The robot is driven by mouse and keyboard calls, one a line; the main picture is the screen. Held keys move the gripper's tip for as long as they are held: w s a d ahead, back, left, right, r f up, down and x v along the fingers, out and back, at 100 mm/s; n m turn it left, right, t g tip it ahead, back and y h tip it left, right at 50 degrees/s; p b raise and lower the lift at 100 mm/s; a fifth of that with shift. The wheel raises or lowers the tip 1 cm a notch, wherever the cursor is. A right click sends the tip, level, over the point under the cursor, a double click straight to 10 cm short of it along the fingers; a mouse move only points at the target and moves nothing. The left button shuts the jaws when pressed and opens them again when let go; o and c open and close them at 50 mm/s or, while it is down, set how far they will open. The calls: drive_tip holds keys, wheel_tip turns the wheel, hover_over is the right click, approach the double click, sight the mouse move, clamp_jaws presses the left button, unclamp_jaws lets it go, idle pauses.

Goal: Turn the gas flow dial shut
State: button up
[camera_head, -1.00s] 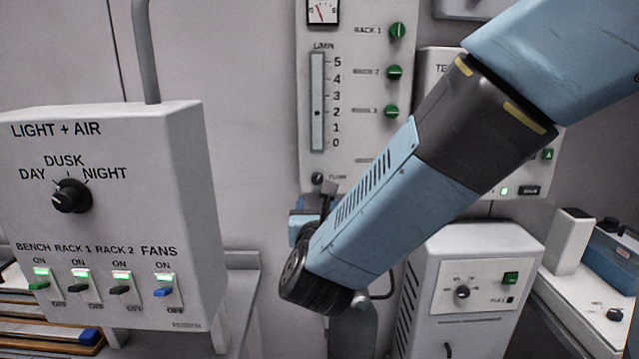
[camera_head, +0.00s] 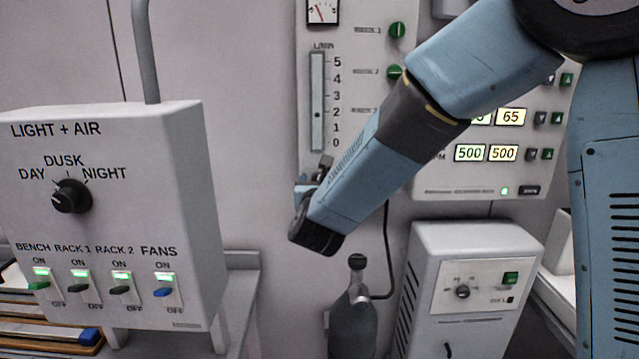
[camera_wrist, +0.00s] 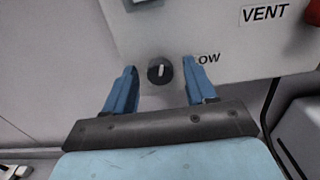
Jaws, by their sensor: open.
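The flow dial (camera_wrist: 160,71) is a small round black knob with a pale, nearly upright mark, on a white panel in the wrist view. Its label (camera_wrist: 208,58) is partly covered, with "OW" showing. My gripper (camera_wrist: 158,85) is open, one blue finger on each side of the dial, with gaps on both sides. In the head view my gripper (camera_head: 314,178) is at the panel's lower edge and hides the dial. The flow gauge (camera_head: 317,88) is a vertical tube marked 0 to 5.
Green rack knobs (camera_head: 396,72) are on the panel above my arm. A gas bottle (camera_head: 352,325) and a white cabinet (camera_head: 465,245) stand below. The light and air box (camera_head: 105,225) is at left. A red part (camera_wrist: 313,12) is by the VENT label.

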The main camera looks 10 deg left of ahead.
drive_tip(key=shift+c, duration=0.4)
drive_tip(key=c, duration=1)
drive_tip(key=shift+o, duration=0.2)
